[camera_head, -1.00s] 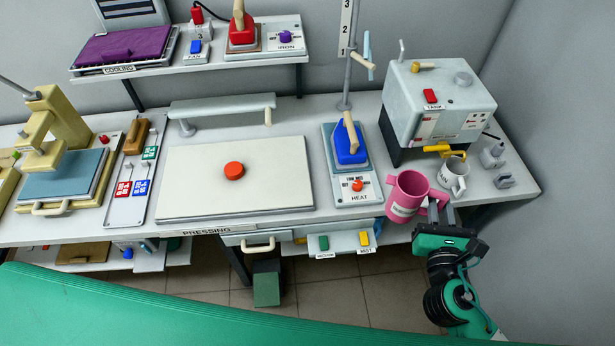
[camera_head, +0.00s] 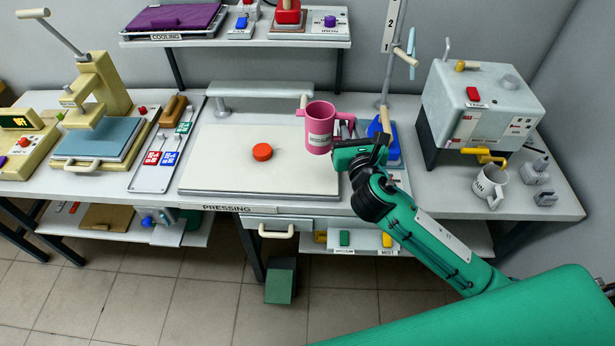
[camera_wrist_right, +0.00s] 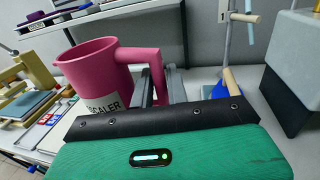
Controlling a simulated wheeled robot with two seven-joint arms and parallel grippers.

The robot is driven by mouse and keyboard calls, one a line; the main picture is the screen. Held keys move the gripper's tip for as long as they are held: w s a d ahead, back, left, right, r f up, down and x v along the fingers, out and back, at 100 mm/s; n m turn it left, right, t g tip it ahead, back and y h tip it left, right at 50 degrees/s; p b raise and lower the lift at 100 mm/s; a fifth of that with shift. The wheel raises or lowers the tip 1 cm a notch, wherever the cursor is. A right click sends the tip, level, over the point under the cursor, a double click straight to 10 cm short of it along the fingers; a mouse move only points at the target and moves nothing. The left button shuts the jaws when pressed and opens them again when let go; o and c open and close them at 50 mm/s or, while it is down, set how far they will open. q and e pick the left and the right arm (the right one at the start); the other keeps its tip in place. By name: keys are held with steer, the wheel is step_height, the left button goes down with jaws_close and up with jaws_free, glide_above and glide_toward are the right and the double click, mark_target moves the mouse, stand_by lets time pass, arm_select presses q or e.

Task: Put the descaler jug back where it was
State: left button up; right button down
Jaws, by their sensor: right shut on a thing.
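The descaler jug (camera_head: 319,126) is pink with a white label, and it is held upright above the right part of the pressing board (camera_head: 215,180). My right gripper (camera_head: 343,128) is shut on its handle. In the right wrist view the jug (camera_wrist_right: 92,72) shows its label ending "SCALER", and its handle sits between the fingers of my right gripper (camera_wrist_right: 160,88). The jug's underside is hidden in the wrist view. My left gripper is not in view.
A blue iron (camera_head: 377,130) stands on its heat base just behind my right gripper. A grey tank (camera_head: 480,100) with a yellow tap and a white mug (camera_head: 490,186) are at the right. A red-orange knob (camera_head: 262,152) sits on the pressing board.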

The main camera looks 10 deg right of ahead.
steer(key=w+r+b, duration=0.2)
steer(key=w+b, duration=0.2)
steer(key=w, duration=0.3)
steer(key=f+b, duration=0.1)
steer(key=f, duration=1.1)
steer(key=w+f+b, duration=0.1)
steer(key=f, duration=0.5)
steer(key=shift+w+d+f+b, duration=0.1)
steer(key=shift+d+b, duration=0.05)
steer(key=shift+b, duration=0.15)
steer(key=shift+f, duration=0.6)
steer(key=c, duration=1.4)
jaws_free()
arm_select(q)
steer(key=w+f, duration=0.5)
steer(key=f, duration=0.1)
arm_select(e)
steer(key=shift+o, duration=0.2)
